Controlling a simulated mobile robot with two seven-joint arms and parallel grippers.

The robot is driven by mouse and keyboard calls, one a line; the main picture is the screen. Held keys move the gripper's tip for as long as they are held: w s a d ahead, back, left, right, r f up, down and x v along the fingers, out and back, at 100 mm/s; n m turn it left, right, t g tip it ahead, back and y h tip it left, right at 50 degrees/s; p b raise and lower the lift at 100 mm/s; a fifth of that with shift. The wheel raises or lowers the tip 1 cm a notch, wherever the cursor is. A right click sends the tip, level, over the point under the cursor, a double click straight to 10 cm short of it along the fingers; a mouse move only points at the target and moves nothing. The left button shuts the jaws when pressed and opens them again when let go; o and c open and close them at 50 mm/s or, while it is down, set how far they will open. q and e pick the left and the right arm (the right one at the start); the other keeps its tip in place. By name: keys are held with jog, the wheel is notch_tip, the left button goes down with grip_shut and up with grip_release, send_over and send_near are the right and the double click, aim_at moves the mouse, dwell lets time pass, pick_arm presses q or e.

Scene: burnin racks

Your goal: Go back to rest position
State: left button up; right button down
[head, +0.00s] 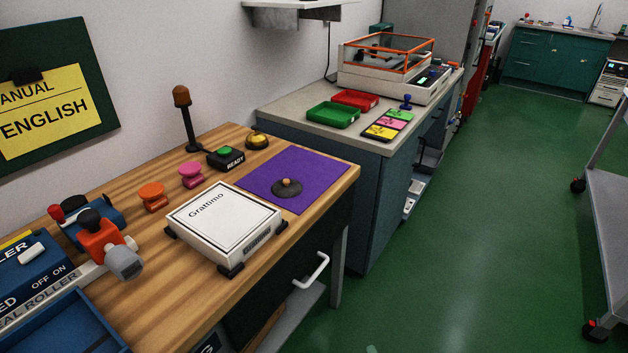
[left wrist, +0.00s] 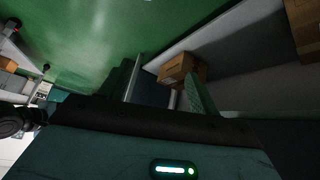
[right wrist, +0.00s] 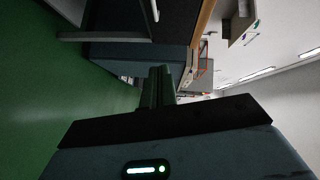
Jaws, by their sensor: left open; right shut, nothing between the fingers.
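My right gripper (right wrist: 158,88) shows in the right wrist view with its two green fingers together and nothing between them. It points along the bench fronts over the green floor, apart from any object. My left gripper (left wrist: 163,86) shows in the left wrist view with its green fingers spread apart. A cardboard box (left wrist: 182,68) shows beyond and between the fingers, and I see no contact. In the head view neither gripper shows clearly; only a small pale green bit appears at the bottom edge.
A wooden workbench (head: 190,285) holds a white Grattimo box (head: 222,220), a purple mat (head: 318,172) and several coloured buttons. A grey-topped cabinet (head: 325,139) stands beyond it. A metal cart (head: 607,205) is at the right edge. Green floor (head: 480,200) between them is clear.

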pick_arm(q)
jog(key=w+r+t+p, duration=0.1)
jog(key=w+r+p, duration=0.1)
jog(key=r+p, duration=0.2)
jog(key=w+a+r+t+p, duration=0.1)
jog(key=w+r+p, duration=0.2)
jog(key=r+p, duration=0.2)
notch_tip(320, 180, up, 2)
jog(key=shift+w+r, duration=0.1)
jog(key=shift+w, duration=0.15)
pick_arm(e)
jog(key=s+d+r+n+g, duration=0.1)
jog(key=s+d+n+g, duration=0.2)
jog(key=s+n, duration=0.4)
jog(key=s+d+r+n+g+h, duration=0.1)
jog(key=s+d+n+g, duration=0.3)
jog(key=s, duration=1.6)
jog(key=n, duration=0.4)
jog(key=shift+d+r, duration=0.2)
jog(key=shift+d, duration=0.2)
jog(key=shift+s, duration=0.1)
